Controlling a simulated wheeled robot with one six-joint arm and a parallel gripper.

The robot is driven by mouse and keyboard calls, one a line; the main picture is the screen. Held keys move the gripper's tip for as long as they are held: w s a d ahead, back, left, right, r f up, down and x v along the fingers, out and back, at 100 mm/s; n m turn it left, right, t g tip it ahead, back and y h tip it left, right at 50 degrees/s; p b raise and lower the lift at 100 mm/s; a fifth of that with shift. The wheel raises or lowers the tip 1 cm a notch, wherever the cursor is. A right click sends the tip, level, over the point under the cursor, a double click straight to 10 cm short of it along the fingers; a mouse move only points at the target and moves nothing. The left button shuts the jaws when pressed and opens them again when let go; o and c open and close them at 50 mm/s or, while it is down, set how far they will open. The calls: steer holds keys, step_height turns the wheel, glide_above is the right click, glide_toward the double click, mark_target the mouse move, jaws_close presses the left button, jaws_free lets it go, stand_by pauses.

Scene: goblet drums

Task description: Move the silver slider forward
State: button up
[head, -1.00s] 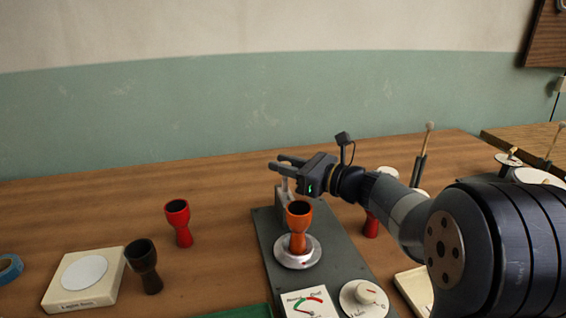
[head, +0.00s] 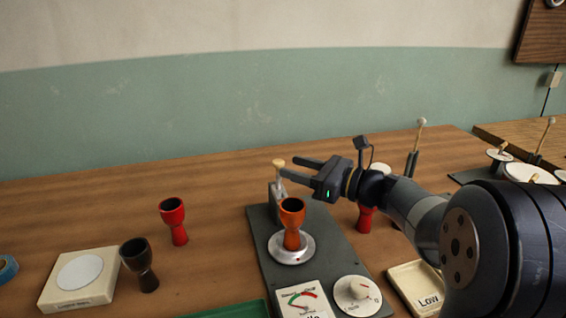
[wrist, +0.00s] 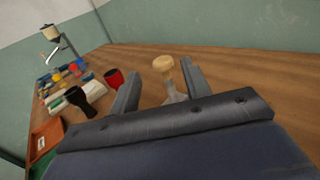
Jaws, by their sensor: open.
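A silver upright post with a pale wooden knob (head: 278,163) stands on a grey block at the back of the dark grey panel (head: 262,232). A silver round plate (head: 292,250) sits lower on the panel with an orange goblet drum (head: 292,222) upright on it. I cannot tell for certain which silver part is the slider. My gripper (head: 291,170) is open and empty beside the knob, its fingers pointing left. In the wrist view the knob (wrist: 163,63) shows between the two open fingers (wrist: 160,76); contact cannot be told.
A red goblet (head: 174,221) and a black goblet (head: 139,262) stand left of the panel, near a pale box (head: 60,296). A white dial (head: 357,290) and a meter (head: 303,298) are at the panel's front. Another red goblet (head: 366,220) stands under my arm. The back left table is clear.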

mark_target(283, 164)
steer(key=v, duration=0.6)
steer(key=shift+a, duration=0.1)
steer(key=x, duration=1.1)
steer(key=shift+b, duration=0.35)
steer(key=shift+w+a, duration=0.1)
steer(key=shift+w, duration=0.65)
steer(key=shift+s+r, duration=0.1)
steer(key=shift+r, duration=0.05)
